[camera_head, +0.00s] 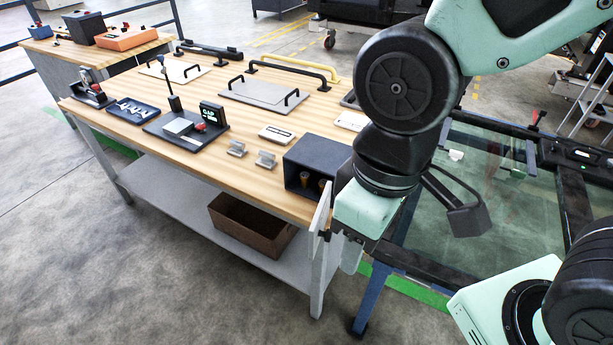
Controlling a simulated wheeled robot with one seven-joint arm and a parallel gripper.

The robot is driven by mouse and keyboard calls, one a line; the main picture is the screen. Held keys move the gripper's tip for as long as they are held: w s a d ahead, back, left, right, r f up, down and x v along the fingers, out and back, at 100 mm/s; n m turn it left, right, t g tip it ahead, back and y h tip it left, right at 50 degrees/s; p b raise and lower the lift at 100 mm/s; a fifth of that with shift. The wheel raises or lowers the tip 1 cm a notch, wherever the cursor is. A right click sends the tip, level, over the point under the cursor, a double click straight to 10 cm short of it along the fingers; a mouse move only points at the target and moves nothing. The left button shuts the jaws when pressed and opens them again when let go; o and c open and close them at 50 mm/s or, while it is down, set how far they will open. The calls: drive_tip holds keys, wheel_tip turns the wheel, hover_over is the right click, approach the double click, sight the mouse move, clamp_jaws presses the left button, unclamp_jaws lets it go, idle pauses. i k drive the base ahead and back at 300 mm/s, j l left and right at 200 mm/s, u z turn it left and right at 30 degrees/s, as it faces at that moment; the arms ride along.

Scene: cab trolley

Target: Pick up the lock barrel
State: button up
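No part can be named with certainty as the lock barrel. Two small brownish cylinders, one at the left (303,179) and one at the right (322,184), stand inside an open-fronted dark box (308,152) at the near right of the wooden bench; either could be it, but they are too small to tell. My gripper (340,250) hangs just right of and nearer than the box, beyond the bench's right end.
The wooden bench (215,165) holds metal brackets (265,159), a black fixture (170,135), a grey plate with handles (262,93) and a tray (130,110). A glass-panelled frame (500,190) lies at right.

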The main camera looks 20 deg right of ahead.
sight(323, 182)
drive_tip(key=j+z, duration=0.25)
drive_tip(key=j, duration=0.2)
drive_tip(key=k+j+z, duration=0.1)
drive_tip(key=j+z, duration=0.15)
drive_tip(key=j, duration=0.2)
drive_tip(key=i+l+u, duration=0.1)
drive_tip(key=u, duration=0.3)
drive_tip(key=i+l+u, duration=0.15)
drive_tip(key=u, duration=0.3)
drive_tip(key=i+l+u, duration=0.15)
drive_tip(key=u, duration=0.25)
